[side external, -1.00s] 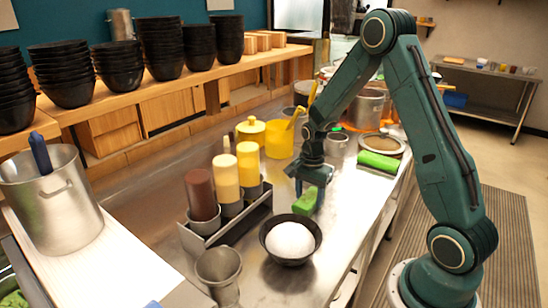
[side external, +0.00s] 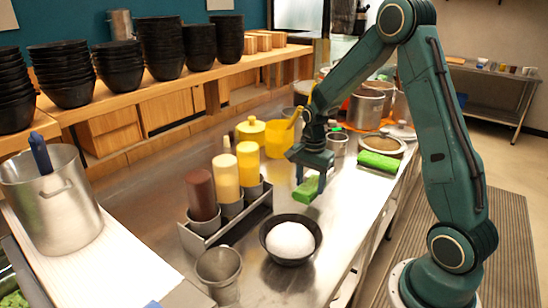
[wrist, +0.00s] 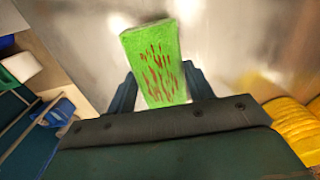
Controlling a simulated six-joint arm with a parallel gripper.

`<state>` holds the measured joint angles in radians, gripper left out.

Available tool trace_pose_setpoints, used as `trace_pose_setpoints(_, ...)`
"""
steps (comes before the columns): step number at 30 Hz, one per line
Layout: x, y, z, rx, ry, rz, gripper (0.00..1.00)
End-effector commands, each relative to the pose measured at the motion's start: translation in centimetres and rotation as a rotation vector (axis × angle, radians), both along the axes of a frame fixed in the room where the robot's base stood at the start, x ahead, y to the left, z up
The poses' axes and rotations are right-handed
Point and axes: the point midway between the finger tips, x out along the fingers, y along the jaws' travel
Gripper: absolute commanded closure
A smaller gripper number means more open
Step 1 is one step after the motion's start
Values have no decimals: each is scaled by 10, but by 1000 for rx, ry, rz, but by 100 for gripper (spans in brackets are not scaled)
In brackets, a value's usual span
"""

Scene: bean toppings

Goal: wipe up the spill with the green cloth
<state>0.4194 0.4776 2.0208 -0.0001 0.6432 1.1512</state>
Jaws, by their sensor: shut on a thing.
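My gripper (side external: 312,174) is shut on a green cloth (side external: 306,190), a small block-like pad. It holds the cloth over the steel counter, behind the black bowl of white food. In the wrist view the cloth (wrist: 150,45) sits between my two fingers, with reddish-brown streaks on its face. A similar green pad (side external: 380,161) lies on the counter farther back. I cannot make out a spill on the counter in either current view; the metal in the wrist view is blurred.
The black bowl (side external: 272,244) stands near the counter's front edge. A steel caddy (side external: 224,236) with brown and yellow bottles stands left of it. A yellow container (side external: 279,139) and metal pots (side external: 366,108) are behind. Bare counter lies around the cloth.

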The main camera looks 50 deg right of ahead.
Motion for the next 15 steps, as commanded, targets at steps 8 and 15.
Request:
trace_pose_setpoints(8,0,0,18,-1,-2,0,68)
trace_pose_setpoints(15,0,0,31,0,-1,0,68)
